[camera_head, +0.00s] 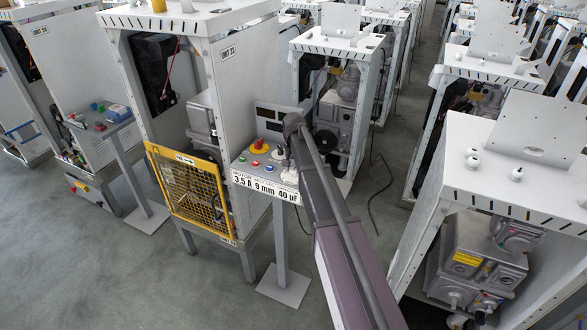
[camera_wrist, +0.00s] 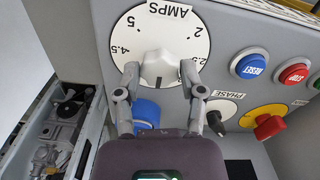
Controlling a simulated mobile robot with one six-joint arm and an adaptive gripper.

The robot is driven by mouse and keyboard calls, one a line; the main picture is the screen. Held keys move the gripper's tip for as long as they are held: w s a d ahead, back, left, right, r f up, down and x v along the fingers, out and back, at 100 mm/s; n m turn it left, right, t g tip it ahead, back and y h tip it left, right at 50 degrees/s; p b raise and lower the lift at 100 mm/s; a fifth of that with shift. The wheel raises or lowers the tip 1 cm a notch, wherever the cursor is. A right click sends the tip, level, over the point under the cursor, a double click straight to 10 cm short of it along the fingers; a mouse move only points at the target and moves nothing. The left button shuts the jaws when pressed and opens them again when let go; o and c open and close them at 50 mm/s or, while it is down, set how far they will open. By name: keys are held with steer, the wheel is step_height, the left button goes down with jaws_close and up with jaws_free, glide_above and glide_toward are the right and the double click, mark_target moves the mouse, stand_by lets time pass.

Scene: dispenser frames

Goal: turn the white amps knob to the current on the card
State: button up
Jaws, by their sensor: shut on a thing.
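The white amps knob (camera_wrist: 158,66) sits at the middle of a round white dial (camera_wrist: 135,22) labelled AMPS, seen upside down in the wrist view. My gripper (camera_wrist: 159,76) is shut on the knob, one finger on each side. The knob's ridge runs about up and down in the picture; I cannot tell which end is its pointer. The card (camera_head: 265,187) on the panel's front edge reads 3.5 A, 9 mm, 40 µF. My arm hides the knob in the head view.
Beside the dial are a blue RESET button (camera_wrist: 248,66), a red STOP button (camera_wrist: 293,73), a black PHASE knob (camera_wrist: 215,121) and a red knob on yellow (camera_wrist: 268,127). A blue part (camera_wrist: 146,113) lies close below the dial. A yellow mesh guard (camera_head: 190,195) stands left of the panel.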

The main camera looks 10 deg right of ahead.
stand_by(0.4)
steer(key=o, duration=1.1)
steer(key=shift+o, duration=0.2)
steer(key=shift+n, duration=0.4)
